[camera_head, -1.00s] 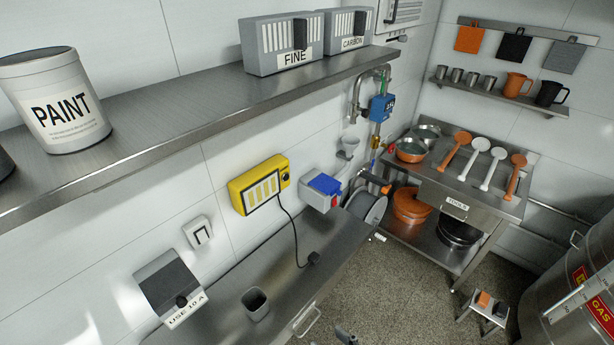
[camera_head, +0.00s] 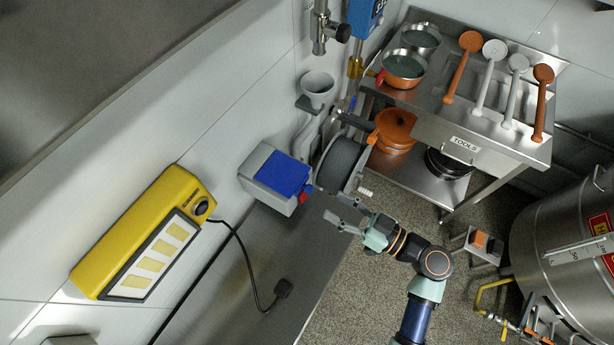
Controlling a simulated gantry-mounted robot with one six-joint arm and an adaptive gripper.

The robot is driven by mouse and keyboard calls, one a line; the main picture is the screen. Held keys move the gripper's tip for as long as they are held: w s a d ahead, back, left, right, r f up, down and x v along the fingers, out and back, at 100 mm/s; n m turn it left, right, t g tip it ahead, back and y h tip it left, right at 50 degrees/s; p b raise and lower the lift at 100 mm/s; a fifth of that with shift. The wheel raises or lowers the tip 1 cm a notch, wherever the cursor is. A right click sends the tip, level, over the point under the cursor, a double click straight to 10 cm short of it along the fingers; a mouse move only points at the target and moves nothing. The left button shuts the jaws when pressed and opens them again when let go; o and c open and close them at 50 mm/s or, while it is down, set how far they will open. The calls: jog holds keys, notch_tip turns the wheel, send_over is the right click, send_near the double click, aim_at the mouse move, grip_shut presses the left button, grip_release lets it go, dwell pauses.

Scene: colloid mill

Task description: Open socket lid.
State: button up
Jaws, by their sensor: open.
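A grey socket box with a blue lid (camera_head: 284,174) is mounted on the wall above the steel counter, left of the hose reel. The blue lid lies flat over the box face and looks closed. A red part (camera_head: 303,198) shows at the box's lower right edge. My gripper (camera_head: 343,222) is open and empty, to the lower right of the socket box and apart from it. Its fingers point left toward the counter edge. A black plug (camera_head: 283,289) on a cable lies on the counter.
A yellow lamp unit (camera_head: 145,235) hangs on the wall at left, its cable running to the plug. A dark hose reel (camera_head: 342,163) with an orange handle sits close right of the socket. The steel counter (camera_head: 235,290) is mostly clear. A tool table (camera_head: 480,130) and steel tank (camera_head: 565,235) stand at right.

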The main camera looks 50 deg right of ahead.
aim_at(311, 191)
jog(key=w, duration=0.5)
jog(key=w+a, duration=0.1)
jog(key=w, duration=0.1)
jog(key=shift+w+p, duration=0.2)
jog(key=shift+p, duration=0.1)
jog(key=shift+d, duration=0.1)
jog(key=shift+c, duration=0.3)
grip_shut()
